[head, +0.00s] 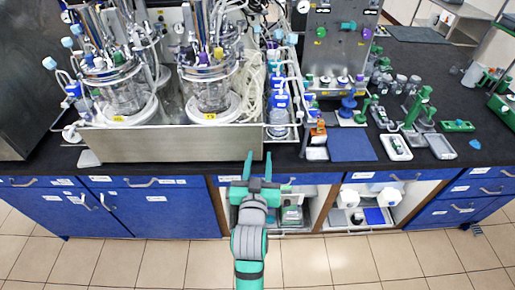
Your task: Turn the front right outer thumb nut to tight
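Two glass bioreactor vessels stand at the front of the steel bench unit (170,145): the right one (211,95) and the left one (124,95). Each has a metal head plate crowded with ports and tubes. The right vessel's head plate (208,70) is above its glass. Thumb nuts on the plates are too small to tell apart, and their tightness cannot be seen. My gripper (258,160) is open and empty, its two green fingers apart, in front of the unit's lower right corner and clear of the vessels.
Blue-capped bottles (279,100) stand in a rack right of the right vessel, beside coiled clear tubing (252,85). A blue mat (351,146), white trays (396,147) and green stands (418,108) lie farther right. The floor (400,255) before the blue cabinets is clear.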

